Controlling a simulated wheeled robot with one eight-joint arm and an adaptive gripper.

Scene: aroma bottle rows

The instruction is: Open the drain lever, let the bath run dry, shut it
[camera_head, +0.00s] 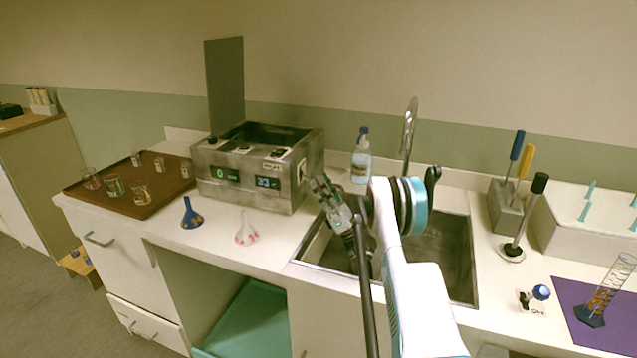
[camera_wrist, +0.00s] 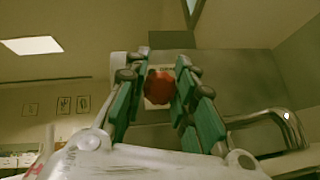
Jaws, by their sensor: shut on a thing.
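The bath (camera_head: 243,193) is a grey metal box with an open top and two lit front displays, standing on the counter left of the sink. The left display reads 0; the right one is hard to read. The inside looks dark and I cannot tell the water level. My gripper (camera_head: 322,186) is at the bath's right side, over the sink's left edge. In the wrist view, its green-padded fingers are shut on the drain lever's red knob (camera_wrist: 158,88), in front of a pale plate. The fingers hide the lever in the head view, so its angle is unclear.
The sink (camera_head: 455,250) with a tall faucet (camera_head: 408,130) lies under my arm. A soap bottle (camera_head: 361,160) stands behind it. A brown tray (camera_head: 110,205) with several beakers is at left.

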